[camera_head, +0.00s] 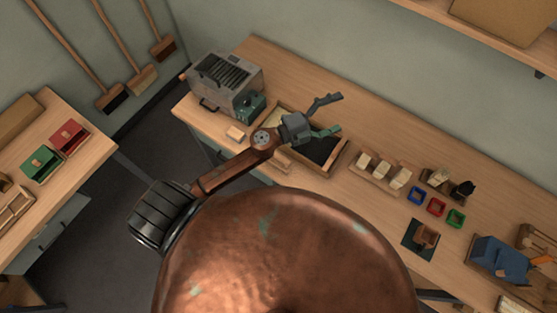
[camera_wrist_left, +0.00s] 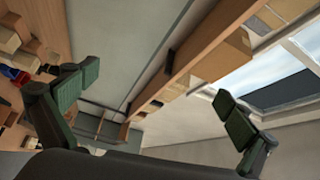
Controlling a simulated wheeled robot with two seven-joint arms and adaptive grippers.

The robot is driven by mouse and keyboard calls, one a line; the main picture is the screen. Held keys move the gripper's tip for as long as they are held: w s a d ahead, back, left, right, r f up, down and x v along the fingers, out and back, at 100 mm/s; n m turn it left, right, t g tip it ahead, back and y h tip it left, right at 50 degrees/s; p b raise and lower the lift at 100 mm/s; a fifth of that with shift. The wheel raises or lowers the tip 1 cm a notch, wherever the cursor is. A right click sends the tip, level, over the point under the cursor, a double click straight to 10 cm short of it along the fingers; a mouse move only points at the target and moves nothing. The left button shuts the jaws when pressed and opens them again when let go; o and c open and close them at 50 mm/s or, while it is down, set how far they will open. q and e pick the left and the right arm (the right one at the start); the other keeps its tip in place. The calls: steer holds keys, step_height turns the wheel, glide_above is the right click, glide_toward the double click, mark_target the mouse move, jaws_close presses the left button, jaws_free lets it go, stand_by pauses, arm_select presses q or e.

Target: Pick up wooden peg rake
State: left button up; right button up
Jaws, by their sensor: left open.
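I cannot pick out the wooden peg rake for certain. Small wooden pieces (camera_head: 540,240) lie at the right edge of the bench in the head view, too small and cut off to identify. My left gripper (camera_head: 328,114) is open and empty, above the wooden tray with a dark inside (camera_head: 338,160) near the middle of the bench. In the left wrist view the spread green-padded fingers (camera_wrist_left: 158,98) have nothing between them. My right gripper is not in view.
A grey slotted box (camera_head: 226,78) stands at the bench's left end. Pale brushes (camera_head: 382,168), blue, red and green cups (camera_head: 436,206) and a blue device (camera_head: 500,257) stand right of the tray. A shelf (camera_head: 490,38) overhangs at upper right. Brooms (camera_head: 110,98) lean at left.

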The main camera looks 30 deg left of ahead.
arm_select(q)
steer(key=s+d+f+m+g+h, duration=0.2)
steer(key=s+d+f+m+g, duration=0.1)
steer(key=d+m+g, duration=0.25)
steer(key=m+g+y+p, duration=0.1)
steer(key=m+g+y, duration=0.8)
steer(key=y, duration=0.5)
glide_toward(278, 156)
steer(key=shift+n+g, duration=0.25)
steer(key=shift+n, duration=0.3)
steer(key=f, duration=0.5)
steer(key=shift+w+a+f, duration=0.1)
steer(key=shift+w+f, duration=0.05)
steer(key=shift+w, duration=0.25)
step_height(278, 156, down, 7)
steer(key=shift+s+r+p, duration=0.1)
steer(key=shift+s+p, duration=0.1)
steer(key=shift+p, duration=0.9)
steer(key=shift+f, duration=0.35)
steer(key=shift+c, duration=0.3)
